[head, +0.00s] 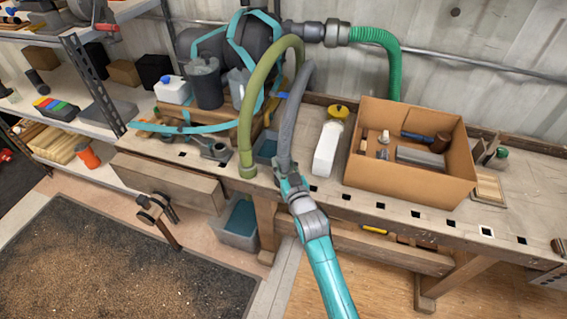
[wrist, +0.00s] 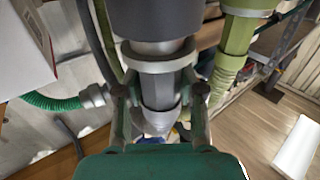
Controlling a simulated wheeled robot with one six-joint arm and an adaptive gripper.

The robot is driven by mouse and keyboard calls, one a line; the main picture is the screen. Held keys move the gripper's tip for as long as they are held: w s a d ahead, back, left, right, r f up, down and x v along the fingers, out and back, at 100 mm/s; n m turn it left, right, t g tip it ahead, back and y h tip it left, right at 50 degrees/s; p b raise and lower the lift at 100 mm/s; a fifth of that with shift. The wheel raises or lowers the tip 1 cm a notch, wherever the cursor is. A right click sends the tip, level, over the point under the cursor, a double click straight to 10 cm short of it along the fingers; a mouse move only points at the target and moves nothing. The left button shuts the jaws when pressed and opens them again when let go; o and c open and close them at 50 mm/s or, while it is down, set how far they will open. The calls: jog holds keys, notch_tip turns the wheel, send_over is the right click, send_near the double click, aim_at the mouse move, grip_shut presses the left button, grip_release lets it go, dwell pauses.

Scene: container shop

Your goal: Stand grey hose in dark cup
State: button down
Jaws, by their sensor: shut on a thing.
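The grey hose (head: 289,115) arches down over the workbench from the machine at the back. My gripper (head: 285,172) is shut on its lower end, near the bench's front edge. In the wrist view, my gripper (wrist: 160,92) has a finger on each side of the grey hose end (wrist: 163,62), with a wider dark grey part above the fingers. A dark grey cup-like container (head: 206,85) stands upright at the back left of the bench, apart from my gripper. The hose's very tip is partly hidden by the gripper.
An olive hose (head: 246,125) hangs just left of the grey one. A blue bin (head: 265,150) sits behind them. A white bottle with yellow cap (head: 326,148) and an open cardboard box (head: 412,188) with tools stand right. A green hose (head: 388,55) hangs behind.

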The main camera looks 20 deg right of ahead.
jog(key=shift+f, duration=0.55)
jog(key=c, duration=0.6)
grip_release()
jog(key=shift+s, duration=0.1)
jog(key=s, duration=1.1)
jog(key=shift+s, duration=0.4)
